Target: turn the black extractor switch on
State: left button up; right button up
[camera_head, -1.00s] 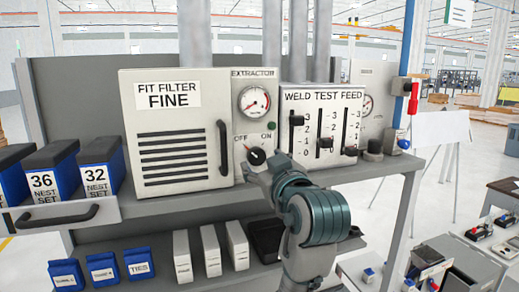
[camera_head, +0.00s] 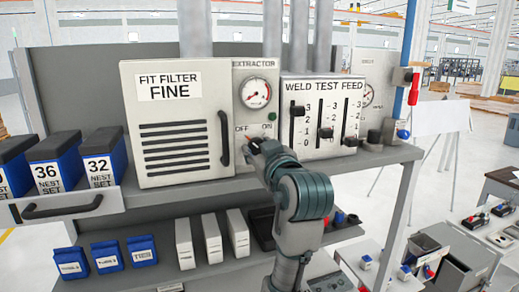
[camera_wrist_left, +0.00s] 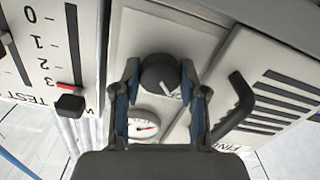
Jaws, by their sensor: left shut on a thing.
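The black extractor switch is a round knob (camera_wrist_left: 157,73) with a white pointer mark, below the round gauge (camera_head: 255,93) on the panel marked EXTRACTOR. In the left wrist view, which is upside down, the pointer leans toward the partly hidden OFF lettering. My left gripper (camera_wrist_left: 161,78) has one finger on each side of the knob and is shut on it. In the head view the left gripper (camera_head: 258,147) hides most of the knob; the OFF and ON labels show just above. My right gripper is not in view.
Left of the switch is the filter box (camera_head: 175,125) with a black handle (camera_head: 224,139) close to the gripper. To the right is the weld test feed panel (camera_head: 322,117) with sliders. Blue bins (camera_head: 105,170) stand on the shelf at left.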

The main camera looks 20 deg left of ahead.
pick_arm(q)
jog(key=shift+r+m, duration=0.1)
jog(key=shift+m, duration=0.3)
jog(key=m, duration=0.3)
jog(key=shift+m, duration=0.4)
jog(key=m+b, duration=0.1)
jog(key=m, duration=0.3)
jog(key=m+b, duration=0.1)
jog(key=m, duration=0.4)
jog(key=shift+m+b, duration=0.55)
jog(key=shift+m, duration=1.65)
